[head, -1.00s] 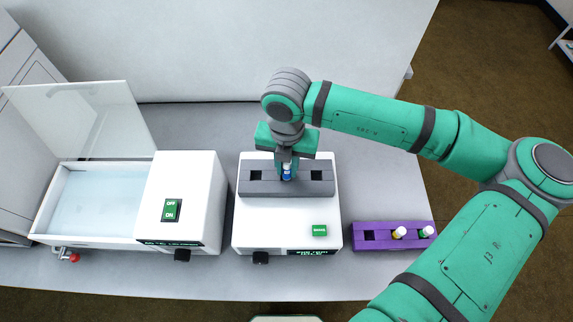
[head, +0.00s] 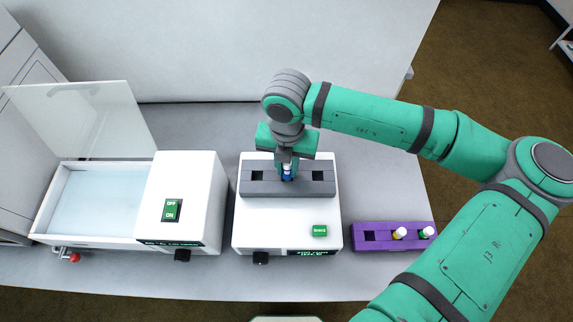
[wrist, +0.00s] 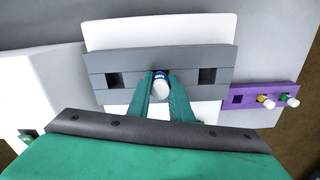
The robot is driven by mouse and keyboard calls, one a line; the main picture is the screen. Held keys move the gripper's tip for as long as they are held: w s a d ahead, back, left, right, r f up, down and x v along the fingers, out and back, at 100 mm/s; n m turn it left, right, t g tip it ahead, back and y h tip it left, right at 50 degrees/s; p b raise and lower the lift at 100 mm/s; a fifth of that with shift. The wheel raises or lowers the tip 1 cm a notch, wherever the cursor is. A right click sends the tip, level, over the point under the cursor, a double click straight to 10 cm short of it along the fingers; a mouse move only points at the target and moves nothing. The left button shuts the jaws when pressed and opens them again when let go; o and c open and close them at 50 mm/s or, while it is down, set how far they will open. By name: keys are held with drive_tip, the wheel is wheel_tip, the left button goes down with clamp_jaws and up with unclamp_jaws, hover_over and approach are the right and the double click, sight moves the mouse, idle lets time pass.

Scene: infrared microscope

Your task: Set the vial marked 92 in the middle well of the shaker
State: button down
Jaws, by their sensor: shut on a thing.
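A vial with a white cap and a blue label (head: 287,173) is held upright at the middle well of the shaker's grey block; its number cannot be read. It also shows between my fingers in the wrist view (wrist: 160,84). My gripper (head: 287,165) is shut on this vial, directly above the block. The vial's lower part is hidden, seemingly inside the middle well. The shaker (head: 285,222) is a white box with a grey well block (head: 313,188) on top. Its left well (wrist: 113,80) and right well (wrist: 206,77) are empty.
A purple rack (head: 383,244) at the right holds a yellow vial (head: 399,233) and a green vial (head: 426,232). A white water bath (head: 97,203) with a raised clear lid and an on/off switch stands left of the shaker.

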drive_tip(key=shift+f, duration=0.1)
idle(0.3)
drive_tip(key=c, duration=1.1)
unclamp_jaws()
drive_tip(key=shift+r, duration=3)
